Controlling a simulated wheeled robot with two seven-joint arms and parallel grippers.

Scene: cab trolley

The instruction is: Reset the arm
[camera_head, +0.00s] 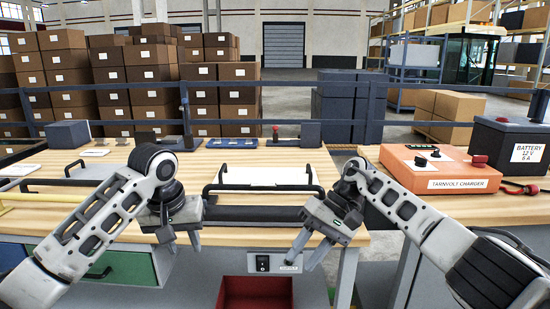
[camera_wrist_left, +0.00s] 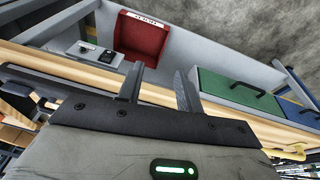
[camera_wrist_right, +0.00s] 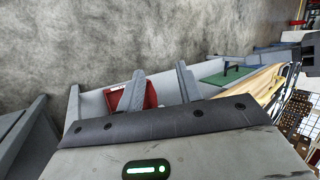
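My left gripper (camera_head: 182,246) hangs in front of the bench's front edge at the left. Its two fingers stand apart with nothing between them in the left wrist view (camera_wrist_left: 158,85). My right gripper (camera_head: 306,250) hangs in front of the same bench near its right end, fingers pointing down. Its fingers are also apart and empty in the right wrist view (camera_wrist_right: 160,85). Both arms are bent and come in from the lower corners.
The wooden bench (camera_head: 225,160) carries black handles and small items. Below are a switch box (camera_head: 275,262), an open red bin (camera_head: 255,292) and a green drawer (camera_head: 125,267). An orange charger (camera_head: 440,172) and a black battery (camera_head: 505,148) stand on the right bench. Floor shows between the benches.

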